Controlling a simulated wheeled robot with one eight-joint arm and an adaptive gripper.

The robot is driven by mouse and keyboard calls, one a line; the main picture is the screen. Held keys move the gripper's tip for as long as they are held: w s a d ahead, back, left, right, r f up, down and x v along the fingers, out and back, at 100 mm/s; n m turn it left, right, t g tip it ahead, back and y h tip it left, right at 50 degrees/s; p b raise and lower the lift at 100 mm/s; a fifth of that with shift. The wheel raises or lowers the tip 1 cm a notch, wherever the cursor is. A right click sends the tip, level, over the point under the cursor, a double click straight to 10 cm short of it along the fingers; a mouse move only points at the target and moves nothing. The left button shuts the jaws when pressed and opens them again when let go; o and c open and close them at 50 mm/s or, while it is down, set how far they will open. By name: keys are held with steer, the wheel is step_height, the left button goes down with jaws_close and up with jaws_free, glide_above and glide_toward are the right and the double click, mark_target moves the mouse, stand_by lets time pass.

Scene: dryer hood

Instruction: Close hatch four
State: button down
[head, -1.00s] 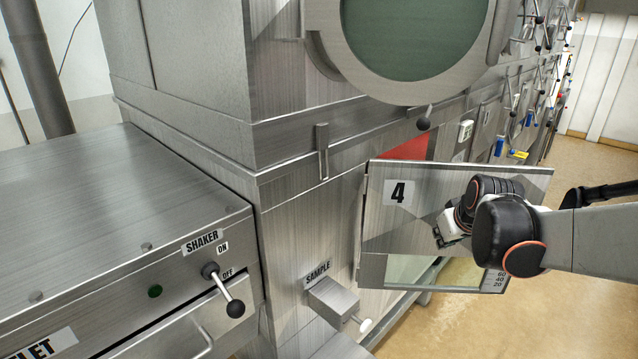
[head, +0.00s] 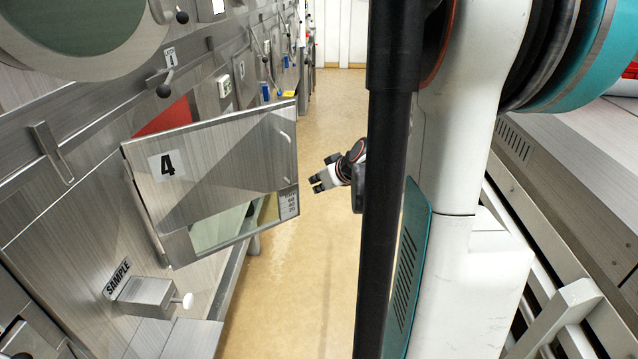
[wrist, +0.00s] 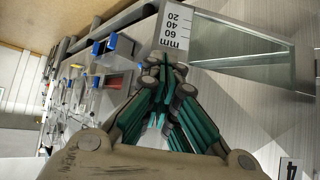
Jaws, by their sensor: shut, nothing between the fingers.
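Hatch four (head: 225,155) is a brushed-metal door with a black 4 on a white label, a handle near its upper right corner, a glass window low down and a mm scale at its lower right. It stands open, swung out from the machine wall on its left side. My gripper (head: 318,182) is to the right of the hatch's free edge, apart from it in the head view. In the wrist view the shut, empty fingers (wrist: 165,75) lie across the picture beside the mm scale of the hatch (wrist: 230,40). Part of my wrist is hidden behind a dark column.
A sample box (head: 148,296) with a white knob juts out below the hatch. A round green window (head: 75,25) and a black-knobbed lever (head: 165,85) are above. The tan floor (head: 300,290) is clear right of the hatch.

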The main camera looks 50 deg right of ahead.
steer(key=w+d+f+b, duration=0.1)
steer(key=w+f, duration=0.3)
steer(key=w, duration=0.4)
steer(key=shift+w+d+b, duration=0.25)
steer(key=shift+w+b, duration=0.05)
steer(key=shift+b, duration=0.1)
steer(key=shift+w+f, duration=0.1)
